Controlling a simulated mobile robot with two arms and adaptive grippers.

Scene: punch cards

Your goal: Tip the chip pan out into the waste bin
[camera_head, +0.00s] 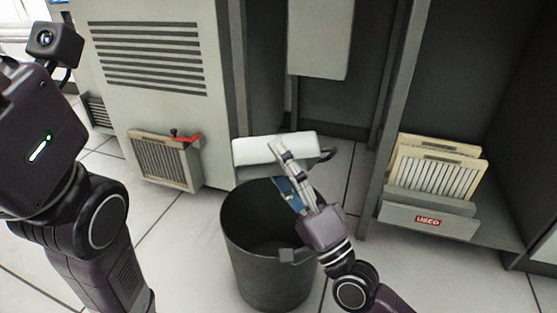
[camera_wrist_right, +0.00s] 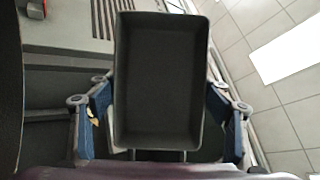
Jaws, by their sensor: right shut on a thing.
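The chip pan (camera_head: 262,152) is a pale grey rectangular tray held above the waste bin's far rim in the head view. My right gripper (camera_head: 281,168) is shut on it. In the right wrist view the pan (camera_wrist_right: 160,80) sits between the two blue-padded fingers, its open side facing the camera. Its dark inside looks bare there. The waste bin (camera_head: 265,281) is a round dark grey bin on the floor, below the pan. Its inside is dark, so I cannot tell what lies in it. My left arm stands at the left, its fingers out of view.
A grey cabinet with vents (camera_head: 150,60) stands behind left, with a card rack (camera_head: 163,163) and a red-handled item (camera_head: 185,139) at its foot. An open cabinet at the right holds a tray marked USED (camera_head: 428,221) with cards (camera_head: 435,172). Tiled floor is clear left of the bin.

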